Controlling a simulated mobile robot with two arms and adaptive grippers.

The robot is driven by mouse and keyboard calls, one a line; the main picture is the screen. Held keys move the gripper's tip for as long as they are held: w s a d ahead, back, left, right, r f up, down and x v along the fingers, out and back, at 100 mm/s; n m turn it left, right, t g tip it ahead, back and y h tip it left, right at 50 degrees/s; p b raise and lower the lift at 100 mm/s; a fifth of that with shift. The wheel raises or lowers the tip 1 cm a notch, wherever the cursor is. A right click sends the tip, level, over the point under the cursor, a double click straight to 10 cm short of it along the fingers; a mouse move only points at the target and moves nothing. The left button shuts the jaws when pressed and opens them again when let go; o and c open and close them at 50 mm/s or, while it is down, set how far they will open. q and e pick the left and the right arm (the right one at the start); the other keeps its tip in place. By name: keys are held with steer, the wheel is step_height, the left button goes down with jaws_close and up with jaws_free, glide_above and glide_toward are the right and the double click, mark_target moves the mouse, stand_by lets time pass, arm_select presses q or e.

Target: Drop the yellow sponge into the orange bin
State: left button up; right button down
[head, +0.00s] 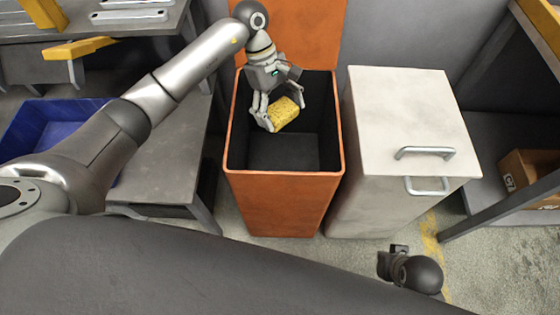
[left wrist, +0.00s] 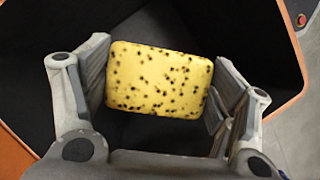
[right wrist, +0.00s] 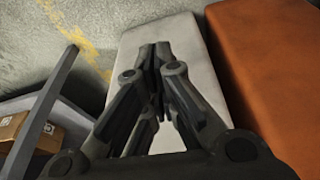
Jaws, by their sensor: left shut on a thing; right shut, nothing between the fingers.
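The yellow sponge (head: 284,112) is held between the fingers of my left gripper (head: 276,112), over the open top of the orange bin (head: 285,205). In the left wrist view the speckled sponge (left wrist: 160,80) sits between both finger pads, with the dark inside of the bin behind it. The bin's lid stands open at the back, and its floor looks empty where it shows. My right gripper (right wrist: 158,60) is shut and empty in the right wrist view, in front of the pale bin; in the head view its fingers are not clear.
A closed pale bin (head: 400,120) with metal handles stands right of the orange one. A grey table (head: 165,150) and a blue crate (head: 50,125) are on the left. A cardboard box (head: 525,175) sits on the right shelf.

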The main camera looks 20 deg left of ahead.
arm_select(q)
steer(key=shift+f, duration=0.25)
arm_select(e)
steer(key=shift+r, duration=0.4)
arm_select(q)
steer(key=o, duration=0.9)
steer(key=v, duration=1.2)
